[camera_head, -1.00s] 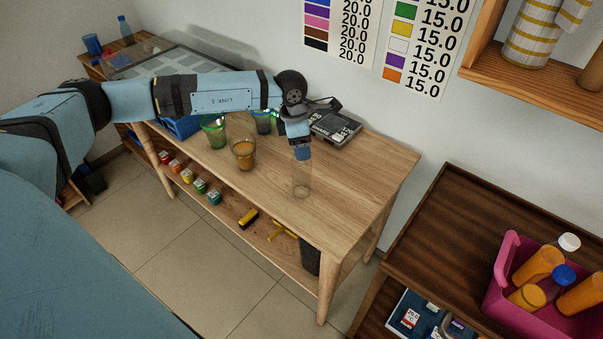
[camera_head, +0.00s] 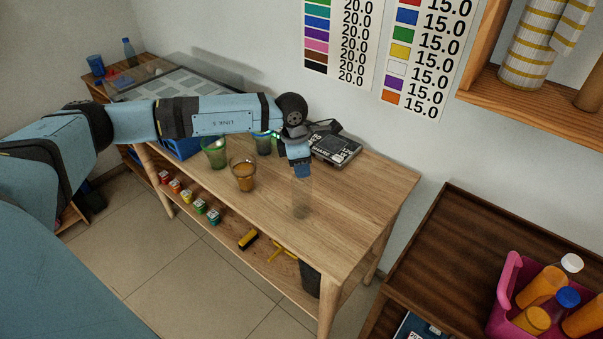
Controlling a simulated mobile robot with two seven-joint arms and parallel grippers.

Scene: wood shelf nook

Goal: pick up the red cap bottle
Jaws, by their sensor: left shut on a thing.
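My left gripper (camera_head: 302,172) reaches down over the light wood table from the left and is shut at the top of a clear bottle. The clear bottle (camera_head: 302,203) is upright, and its base appears at the tabletop; I cannot tell if it touches. The gripper covers the bottle's top, so its cap colour cannot be told. I see no red cap on any bottle in view. My right gripper is not in view.
A glass with orange-brown liquid (camera_head: 243,176) and a green glass (camera_head: 214,153) stand left of the bottle. A dark boxed device (camera_head: 336,149) lies behind. A pink crate (camera_head: 508,285) with several orange bottles is at the lower right. The table's right end (camera_head: 375,190) is clear.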

